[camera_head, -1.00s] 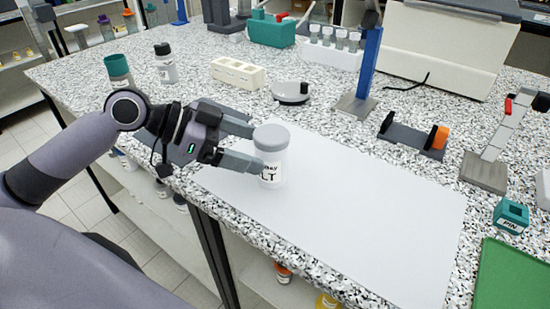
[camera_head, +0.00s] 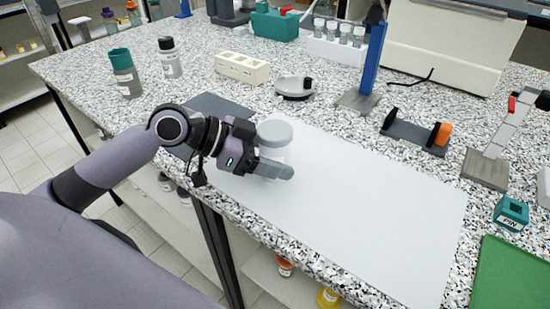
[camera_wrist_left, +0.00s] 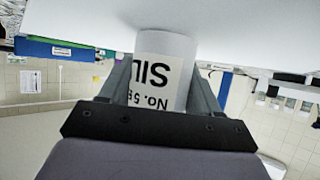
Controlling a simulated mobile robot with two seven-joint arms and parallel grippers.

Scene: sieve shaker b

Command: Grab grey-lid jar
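The grey-lid jar (camera_head: 274,134) is a clear-white jar standing upright on the white sheet, near its left end. My left gripper (camera_head: 274,158) reaches it from the left, with one finger across its front and the other hidden behind it. In the left wrist view the jar (camera_wrist_left: 160,80) shows its label upside down, reading "SIL" and "No. 5". Both fingers lie against its sides there with no clear gap, so the gripper looks shut on it. My right gripper is not in view.
A dark mat (camera_head: 218,109) lies behind my left wrist. A teal-capped jar (camera_head: 123,74), a dark-capped bottle (camera_head: 168,60), a cream rack (camera_head: 240,68) and a round grey device (camera_head: 295,88) stand farther back. The white sheet (camera_head: 370,205) is clear to the right.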

